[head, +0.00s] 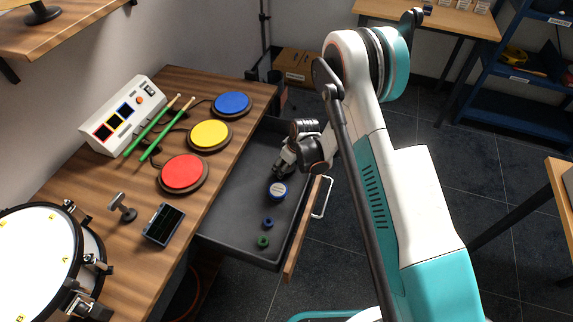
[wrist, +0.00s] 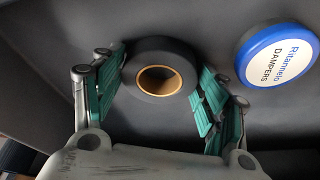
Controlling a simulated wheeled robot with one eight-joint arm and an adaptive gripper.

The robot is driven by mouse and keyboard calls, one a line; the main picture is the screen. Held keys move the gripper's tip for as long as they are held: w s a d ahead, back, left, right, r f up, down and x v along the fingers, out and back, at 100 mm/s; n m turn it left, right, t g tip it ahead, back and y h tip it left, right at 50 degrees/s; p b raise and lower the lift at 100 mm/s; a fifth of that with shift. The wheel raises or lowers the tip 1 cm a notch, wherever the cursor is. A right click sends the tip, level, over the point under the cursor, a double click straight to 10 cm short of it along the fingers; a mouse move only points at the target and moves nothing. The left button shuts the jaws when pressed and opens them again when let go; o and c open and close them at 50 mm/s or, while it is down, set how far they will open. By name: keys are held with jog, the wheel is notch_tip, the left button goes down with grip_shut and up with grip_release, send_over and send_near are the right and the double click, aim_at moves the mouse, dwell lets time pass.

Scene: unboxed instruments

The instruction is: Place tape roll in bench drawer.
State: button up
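The tape roll (wrist: 172,50) is dark grey with a tan cardboard core and shows in the wrist view, lying flat on the dark floor of the bench drawer. In the head view I cannot make it out clearly at my gripper (head: 284,168). The bench drawer (head: 238,226) is pulled out from under the bench, with a wooden front and a pale handle. In the wrist view my gripper (wrist: 164,78) has its green-padded fingers spread, one on each side of the roll and close to it. I see no clear grip on it.
A blue-rimmed tin labelled dampers (wrist: 278,54) lies right of the roll. A small blue ring (head: 268,223) and a green ring (head: 263,241) lie nearer in the drawer. Pads, green sticks (head: 160,133) and a drum (head: 40,262) occupy the bench top (head: 120,260).

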jog(key=shift+o, duration=0.2)
jog(key=shift+r, duration=0.1)
jog(key=p+v, duration=0.4)
jog(key=v, duration=0.8)
jog(key=shift+r, duration=0.15)
jog(key=s+d+r+m+t+h, duration=0.15)
jog(key=s+d+r, duration=0.25)
jog(key=r, duration=0.9)
jog(key=s+d+r+m+t+y, duration=0.1)
jog(key=s+d+r+m, duration=0.25)
jog(key=r, duration=0.95)
jog(key=s+d+r+m+t+h, duration=0.1)
jog(key=s+d+r, duration=0.3)
jog(key=s, duration=0.6)
jog(key=s+d+r+m+t+h, duration=0.1)
jog(key=s+d+r+m, duration=0.2)
jog(key=s, duration=0.8)
jog(key=shift+d+r+m, duration=0.3)
jog(key=shift+d+r, duration=0.65)
jog(key=shift+d, duration=0.05)
